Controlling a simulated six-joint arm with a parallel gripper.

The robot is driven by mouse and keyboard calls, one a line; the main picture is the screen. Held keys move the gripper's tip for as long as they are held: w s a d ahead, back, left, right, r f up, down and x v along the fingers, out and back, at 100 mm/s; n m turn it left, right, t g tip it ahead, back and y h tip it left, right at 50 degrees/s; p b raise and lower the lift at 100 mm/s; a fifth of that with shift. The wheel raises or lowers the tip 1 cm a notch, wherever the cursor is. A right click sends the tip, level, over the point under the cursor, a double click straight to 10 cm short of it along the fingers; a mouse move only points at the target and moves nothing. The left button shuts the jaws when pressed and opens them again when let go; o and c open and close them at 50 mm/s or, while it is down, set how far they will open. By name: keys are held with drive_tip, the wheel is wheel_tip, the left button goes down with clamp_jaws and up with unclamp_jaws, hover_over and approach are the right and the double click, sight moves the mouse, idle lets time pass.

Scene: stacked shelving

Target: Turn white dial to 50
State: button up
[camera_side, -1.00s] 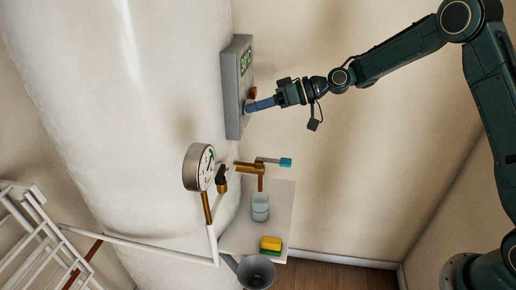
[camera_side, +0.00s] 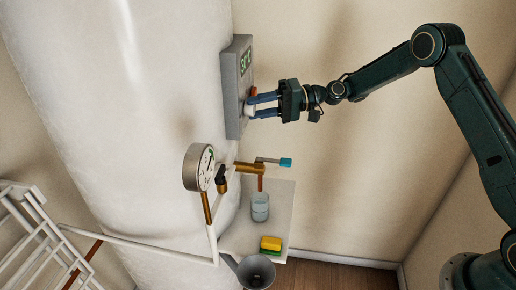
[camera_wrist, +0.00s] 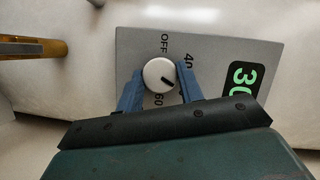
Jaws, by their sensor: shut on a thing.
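The white dial (camera_wrist: 159,72) is on the grey control panel (camera_wrist: 214,58). Its dark pointer mark faces lower right in the wrist view, between the 40 and 60 labels. My gripper (camera_wrist: 160,78) has its two blue fingers on opposite sides of the dial, shut on it. In the side view my gripper (camera_side: 253,106) reaches the panel (camera_side: 236,85) from the right, with the dial (camera_side: 249,111) partly hidden by the fingers. The green digital display (camera_wrist: 241,78) reads what looks like 30, its lower end partly covered by my gripper body.
The panel is mounted on a large white tank (camera_side: 150,110). Right of the panel is free room.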

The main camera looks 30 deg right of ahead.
idle(0.3)
drive_tip(key=o, duration=1)
drive_tip(key=shift+d, duration=0.15)
drive_tip(key=shift+s+d, duration=0.25)
drive_tip(key=shift+d, duration=0.25)
drive_tip(key=s+d+r, duration=0.1)
drive_tip(key=d+r, duration=0.2)
drive_tip(key=r, duration=0.4)
drive_tip(key=shift+s+r+m, duration=0.2)
drive_tip(key=shift+r+m, duration=0.05)
drive_tip(key=shift+m, duration=0.05)
